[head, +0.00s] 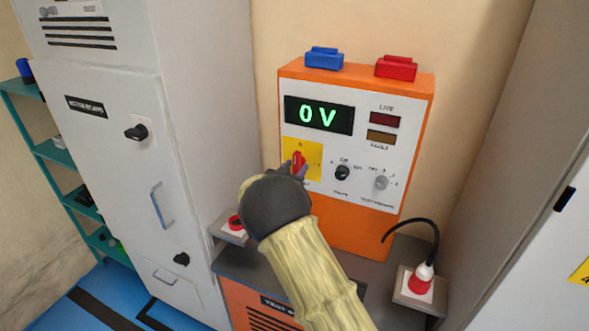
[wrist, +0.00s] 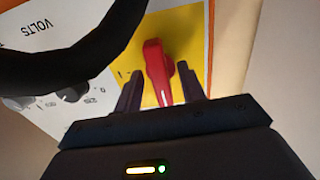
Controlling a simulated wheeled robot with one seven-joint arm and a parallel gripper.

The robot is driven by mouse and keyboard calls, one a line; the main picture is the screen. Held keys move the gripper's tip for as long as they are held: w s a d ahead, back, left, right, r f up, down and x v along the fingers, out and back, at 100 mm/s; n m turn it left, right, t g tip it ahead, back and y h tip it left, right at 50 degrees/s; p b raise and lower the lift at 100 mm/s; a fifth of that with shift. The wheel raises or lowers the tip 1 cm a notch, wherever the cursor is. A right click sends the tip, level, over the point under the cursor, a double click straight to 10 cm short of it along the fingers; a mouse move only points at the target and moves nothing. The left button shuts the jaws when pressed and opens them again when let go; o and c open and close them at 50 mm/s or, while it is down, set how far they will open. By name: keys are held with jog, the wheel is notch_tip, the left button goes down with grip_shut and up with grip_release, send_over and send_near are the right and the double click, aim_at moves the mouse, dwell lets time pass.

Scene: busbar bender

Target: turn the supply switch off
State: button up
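The supply switch is a red rotary handle (head: 299,160) on a yellow plate (head: 315,162), at the left of an orange and white test panel (head: 357,180). The wrist view shows the red handle (wrist: 158,70) close up, slightly tilted. My gripper (head: 296,170) is at the switch, its dark body hiding the plate's lower left. In the wrist view my gripper's fingers (wrist: 162,92) stand on either side of the handle's near end. Yellow shows between the left finger and the handle, so the gripper looks open. The display (head: 318,115) reads 0 V.
A black knob (head: 342,173) and a grey knob (head: 381,183) sit right of the switch. Blue (head: 324,58) and red (head: 396,67) terminals top the panel. A grey cabinet (head: 110,130) stands left.

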jog(key=b+v, duration=0.4)
jog(key=v, duration=1.3)
jog(key=shift+s+b, duration=0.2)
jog(key=shift+b, duration=0.1)
jog(key=shift+r, duration=0.1)
jog(key=d+f+n+g+y, duration=0.3)
jog(key=d+g+y, duration=0.25)
jog(key=d, duration=0.55)
jog(key=s+d+f+g, duration=0.2)
jog(key=s+d+g, duration=0.2)
jog(key=s+d, duration=0.3)
jog(key=s+d+f+g, duration=0.3)
jog(key=s+d+g, duration=0.2)
jog(key=s, duration=0.9)
jog(key=d, duration=0.3)
jog(key=shift+s+d+f+n+y, duration=0.2)
jog(key=shift+s+d+n+y, duration=0.1)
jog(key=shift+n+y, duration=0.1)
